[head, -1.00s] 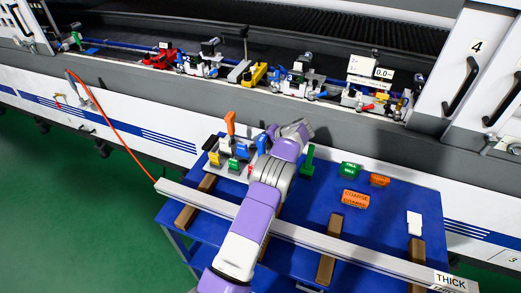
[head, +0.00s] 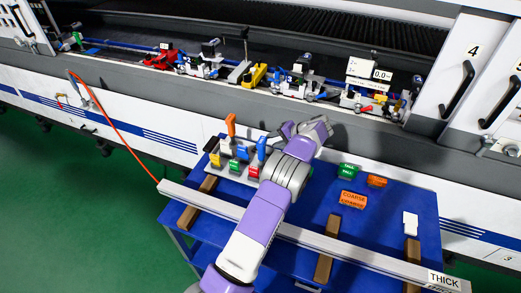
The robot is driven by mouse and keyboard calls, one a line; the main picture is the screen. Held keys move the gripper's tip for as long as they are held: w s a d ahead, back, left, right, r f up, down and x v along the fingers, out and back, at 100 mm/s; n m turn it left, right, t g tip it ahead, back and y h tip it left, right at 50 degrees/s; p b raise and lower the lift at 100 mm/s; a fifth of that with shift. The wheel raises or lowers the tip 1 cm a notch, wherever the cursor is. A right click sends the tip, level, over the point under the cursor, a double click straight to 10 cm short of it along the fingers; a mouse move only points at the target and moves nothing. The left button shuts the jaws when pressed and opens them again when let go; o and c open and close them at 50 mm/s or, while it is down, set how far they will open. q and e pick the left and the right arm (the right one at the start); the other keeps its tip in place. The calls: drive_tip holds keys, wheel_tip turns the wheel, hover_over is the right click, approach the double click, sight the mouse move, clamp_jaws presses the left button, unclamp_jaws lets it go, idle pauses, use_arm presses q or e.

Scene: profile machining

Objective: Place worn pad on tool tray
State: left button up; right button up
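The tool tray (head: 209,165) is a pale rack on the left of the blue cart top, with several coloured tools standing in it. My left gripper (head: 308,130) is over the back edge of the cart, right of the tray, near the machine front. Its fingertips are hard to make out, so I cannot tell whether it is open or holds anything. I cannot pick out a worn pad for certain. My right gripper is not in view.
A long bar (head: 330,240) marked THICK lies across wooden blocks on the cart (head: 385,215). Behind it are a green block (head: 349,171), an orange block (head: 377,181), an orange COARSE block (head: 353,200) and a white piece (head: 410,224). The machine bed holds several clamps (head: 300,75).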

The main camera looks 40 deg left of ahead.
use_arm(q)
wheel_tip(320, 180, up, 8)
drive_tip(key=d+p, duration=0.2)
drive_tip(key=p, duration=0.3)
drive_tip(key=shift+w, duration=0.15)
drive_tip(key=shift+d+f, duration=0.1)
